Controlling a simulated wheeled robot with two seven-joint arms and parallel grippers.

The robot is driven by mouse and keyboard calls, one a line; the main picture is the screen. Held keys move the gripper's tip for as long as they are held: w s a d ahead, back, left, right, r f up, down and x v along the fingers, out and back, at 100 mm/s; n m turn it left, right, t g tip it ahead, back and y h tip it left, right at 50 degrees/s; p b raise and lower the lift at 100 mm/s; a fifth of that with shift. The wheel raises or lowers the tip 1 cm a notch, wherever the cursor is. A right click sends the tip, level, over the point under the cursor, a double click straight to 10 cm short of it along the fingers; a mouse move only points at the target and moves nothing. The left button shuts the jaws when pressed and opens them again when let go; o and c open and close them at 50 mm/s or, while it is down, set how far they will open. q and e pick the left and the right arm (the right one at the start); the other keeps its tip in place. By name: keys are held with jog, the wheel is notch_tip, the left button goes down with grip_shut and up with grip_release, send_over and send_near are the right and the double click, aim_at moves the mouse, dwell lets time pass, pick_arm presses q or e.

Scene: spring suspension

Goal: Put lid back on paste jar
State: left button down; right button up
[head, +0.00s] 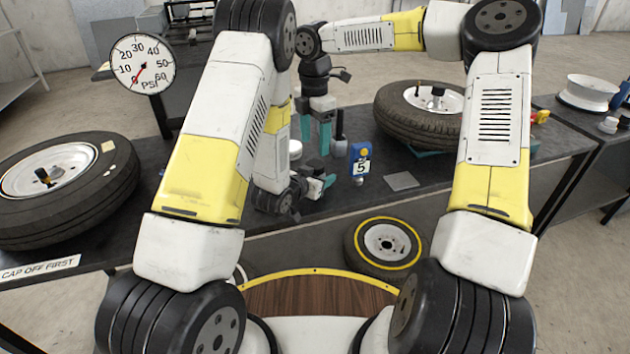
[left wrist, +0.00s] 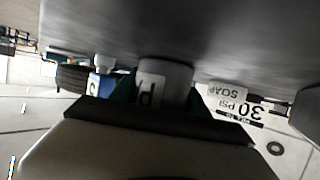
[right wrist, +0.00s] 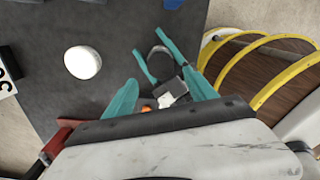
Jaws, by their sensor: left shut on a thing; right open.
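My left gripper (head: 321,179) is low over the dark table and shut on the grey paste jar. The jar (left wrist: 165,82) shows a label with a "P" between the teal fingers in the left wrist view. In the right wrist view the jar (right wrist: 159,53) is a dark round ring between those fingers. A white round piece, probably the lid (right wrist: 83,62), lies on the table apart from the jar; it also shows in the head view (head: 295,149). My right gripper (head: 321,132) is open and empty, fingers downward, above the table near both.
Tyres lie at the table's left (head: 93,199) and right (head: 405,125). A dark upright item (head: 340,128) stands behind the right gripper. Bare tabletop surrounds the white piece.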

aim_at(315, 164)
jog(key=shift+r+n, duration=0.6)
jog(key=shift+f, duration=4.05)
grip_shut()
jog(key=m, duration=0.3)
